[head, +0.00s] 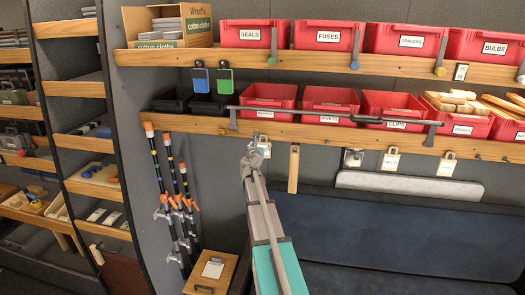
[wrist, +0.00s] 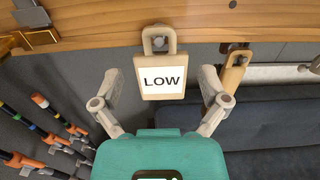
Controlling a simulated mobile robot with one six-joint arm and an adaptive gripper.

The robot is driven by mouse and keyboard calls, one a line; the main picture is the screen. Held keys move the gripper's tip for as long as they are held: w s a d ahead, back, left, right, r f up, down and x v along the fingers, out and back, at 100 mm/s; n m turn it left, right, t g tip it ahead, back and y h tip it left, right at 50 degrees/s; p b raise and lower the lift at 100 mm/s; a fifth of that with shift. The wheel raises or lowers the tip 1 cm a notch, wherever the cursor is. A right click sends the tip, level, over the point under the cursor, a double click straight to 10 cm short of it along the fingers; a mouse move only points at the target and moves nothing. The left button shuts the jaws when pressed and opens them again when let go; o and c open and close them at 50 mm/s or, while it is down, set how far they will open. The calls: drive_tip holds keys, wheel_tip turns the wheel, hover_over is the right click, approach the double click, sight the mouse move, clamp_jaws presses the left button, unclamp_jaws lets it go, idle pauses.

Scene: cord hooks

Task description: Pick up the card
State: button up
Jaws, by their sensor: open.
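A beige card (wrist: 162,92) with a white face reading "LOW" hangs by its looped top from a grey peg on the wooden rail in the wrist view. My gripper (wrist: 161,82) is open, with one finger to the left of the card and one to the right. Gaps show between the fingers and the card's edges, and the card hangs upright. In the head view my gripper (head: 258,148) is just below the lower shelf edge and mostly hides this card.
A wooden strip (head: 293,168) and more hanging tags (head: 390,160) are to the right on the same rail. A long grey bar (head: 335,114) runs along the shelf front above. Striped poles (head: 168,165) stand at left; a dark blue padded seat (head: 400,235) is below right.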

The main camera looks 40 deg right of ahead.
sight(263, 135)
drive_tip(key=shift+x, duration=2.6)
drive_tip(key=c, duration=1.2)
drive_tip(key=shift+r, duration=0.25)
drive_tip(key=shift+r+p, duration=0.7)
drive_tip(key=shift+p, duration=0.25)
drive_tip(key=v, duration=1.8)
